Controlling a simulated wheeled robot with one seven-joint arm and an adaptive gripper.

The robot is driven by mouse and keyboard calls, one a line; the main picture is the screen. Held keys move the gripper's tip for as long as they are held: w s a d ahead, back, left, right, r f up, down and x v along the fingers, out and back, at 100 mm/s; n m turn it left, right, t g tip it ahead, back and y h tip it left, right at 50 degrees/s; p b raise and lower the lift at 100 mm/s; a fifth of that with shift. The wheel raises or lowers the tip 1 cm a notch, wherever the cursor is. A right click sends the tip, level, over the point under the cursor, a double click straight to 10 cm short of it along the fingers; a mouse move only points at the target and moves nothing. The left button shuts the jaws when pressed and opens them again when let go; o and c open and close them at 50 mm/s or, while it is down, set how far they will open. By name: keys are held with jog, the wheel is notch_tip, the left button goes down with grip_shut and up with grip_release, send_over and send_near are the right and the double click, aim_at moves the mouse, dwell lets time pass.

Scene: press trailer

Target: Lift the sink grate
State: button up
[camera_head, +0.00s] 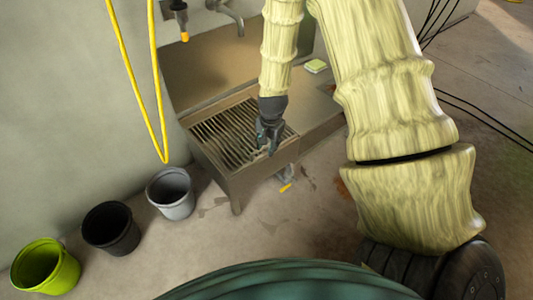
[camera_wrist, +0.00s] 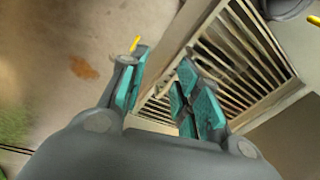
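The sink grate (camera_head: 222,132) is a set of pale slats lying in the top of a metal sink (camera_head: 250,178) by the wall. In the wrist view the grate (camera_wrist: 238,58) fills the upper right, inside the sink's rim. My gripper (camera_head: 268,143) hangs over the front right part of the grate, pointing down. The right finger overlaps the grate's near end in that view. I cannot tell whether a finger touches the grate.
A grey bucket (camera_head: 171,197), a black bucket (camera_head: 110,231) and a green bucket (camera_head: 45,268) stand on the floor at left. A yellow hose (camera_head: 159,105) hangs left of the sink. A sponge (camera_head: 316,66) lies on the counter. A faucet (camera_head: 230,16) is behind.

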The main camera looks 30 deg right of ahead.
jog(key=w+d+r+m+b, duration=0.2)
jog(key=w+d+m+b, duration=0.1)
jog(key=w+d+b, duration=0.15)
jog(key=shift+y, duration=0.3)
jog(key=w+f+b, duration=0.1)
jog(key=f, duration=0.2)
jog(key=w+f+b, duration=0.1)
jog(key=f+b, duration=0.1)
jog(key=f, duration=0.2)
jog(key=f+b, duration=0.1)
jog(key=f, duration=0.2)
jog(key=shift+w+a+f, duration=0.1)
jog(key=shift+w+f, duration=0.2)
jog(key=shift+w, duration=0.1)
grip_shut()
